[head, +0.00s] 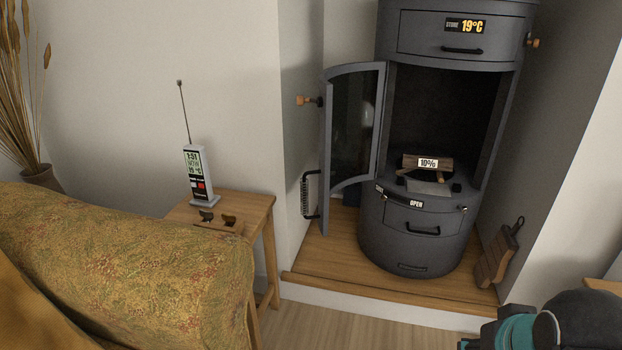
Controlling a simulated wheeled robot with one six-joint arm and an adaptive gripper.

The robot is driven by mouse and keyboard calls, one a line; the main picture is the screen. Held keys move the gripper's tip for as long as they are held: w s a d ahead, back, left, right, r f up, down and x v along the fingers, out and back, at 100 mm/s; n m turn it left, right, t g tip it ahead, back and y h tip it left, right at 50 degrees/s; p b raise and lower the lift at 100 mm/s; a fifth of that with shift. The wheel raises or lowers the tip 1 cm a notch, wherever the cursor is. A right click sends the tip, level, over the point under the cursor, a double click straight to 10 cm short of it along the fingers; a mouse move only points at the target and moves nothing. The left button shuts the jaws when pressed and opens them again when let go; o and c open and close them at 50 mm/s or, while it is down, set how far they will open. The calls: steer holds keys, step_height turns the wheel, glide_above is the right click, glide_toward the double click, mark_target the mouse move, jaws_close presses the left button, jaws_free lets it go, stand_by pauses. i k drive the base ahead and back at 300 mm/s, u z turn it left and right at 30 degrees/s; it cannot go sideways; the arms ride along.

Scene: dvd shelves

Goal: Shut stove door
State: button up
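A dark grey round stove (413,235) stands on a raised wooden platform in the alcove. Its curved glass-paned door (355,128) hangs wide open to the left, with a wooden knob (306,101) and a black handle with a coil (309,195) on that side. Logs (428,165) labelled 10% lie in the open firebox. A label on the stove reads OPEN. Part of my arm shows at the bottom right corner, apart from the stove. My gripper's fingertips are not seen.
A wooden side table (233,207) with a radio-like device (199,175) stands left of the platform. A patterned sofa (120,265) fills the lower left. A wooden board (496,255) leans at the right wall. The platform edge (380,305) is a low step; floor in front is clear.

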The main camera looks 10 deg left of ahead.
mark_target(350, 115)
steer(key=u, duration=0.6)
steer(key=i, duration=1.05)
steer(key=u, duration=0.6)
